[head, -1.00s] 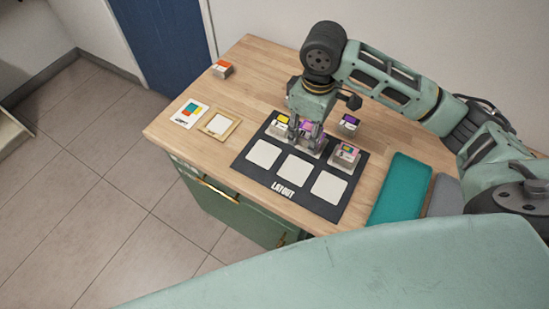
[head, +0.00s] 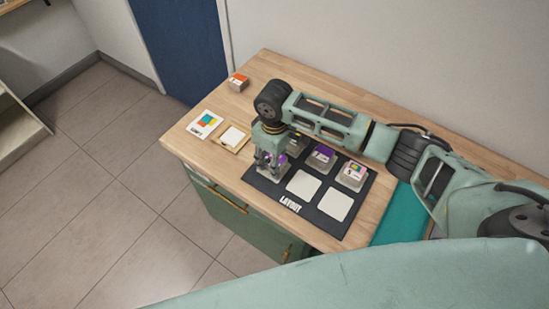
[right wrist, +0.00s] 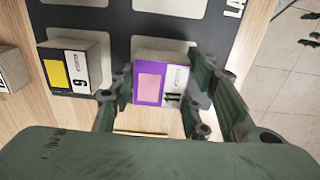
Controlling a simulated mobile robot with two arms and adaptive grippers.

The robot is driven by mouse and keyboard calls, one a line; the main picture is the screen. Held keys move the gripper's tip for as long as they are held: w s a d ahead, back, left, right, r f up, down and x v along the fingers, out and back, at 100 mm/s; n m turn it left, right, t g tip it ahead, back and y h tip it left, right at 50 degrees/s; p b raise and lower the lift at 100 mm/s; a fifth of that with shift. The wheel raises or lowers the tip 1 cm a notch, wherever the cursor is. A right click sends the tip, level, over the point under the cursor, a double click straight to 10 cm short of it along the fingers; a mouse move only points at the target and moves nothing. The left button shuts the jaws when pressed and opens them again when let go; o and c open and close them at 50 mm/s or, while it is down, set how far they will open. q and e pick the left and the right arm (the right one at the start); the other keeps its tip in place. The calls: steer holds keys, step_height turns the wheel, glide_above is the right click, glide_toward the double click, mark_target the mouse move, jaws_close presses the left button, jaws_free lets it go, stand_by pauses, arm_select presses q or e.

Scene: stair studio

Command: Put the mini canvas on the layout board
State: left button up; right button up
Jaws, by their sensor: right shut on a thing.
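The mini canvas (right wrist: 148,88) is a small white block with a purple and pink face and the number 11. My right gripper (head: 270,165) is shut on it, with one finger on each side (right wrist: 160,98). It is upright over the front left cell of the dark layout board (head: 320,218). Whether its base touches the board cannot be told. My left gripper is not in view.
A yellow-faced block marked 9 (right wrist: 75,72) sits behind the held canvas. A purple block (head: 321,157) and a multicoloured block (head: 352,175) stand in the back row. The front middle (head: 303,185) and front right (head: 335,206) cells are empty. An orange-faced block (head: 239,82) stands farther back.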

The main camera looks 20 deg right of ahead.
steer(key=shift+f, duration=0.4)
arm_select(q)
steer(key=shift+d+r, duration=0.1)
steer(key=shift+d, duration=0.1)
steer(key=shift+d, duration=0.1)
arm_select(e)
steer(key=shift+f, duration=0.1)
steer(key=o, duration=1.1)
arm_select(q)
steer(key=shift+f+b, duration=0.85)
arm_select(e)
step_height(320, 180, up, 12)
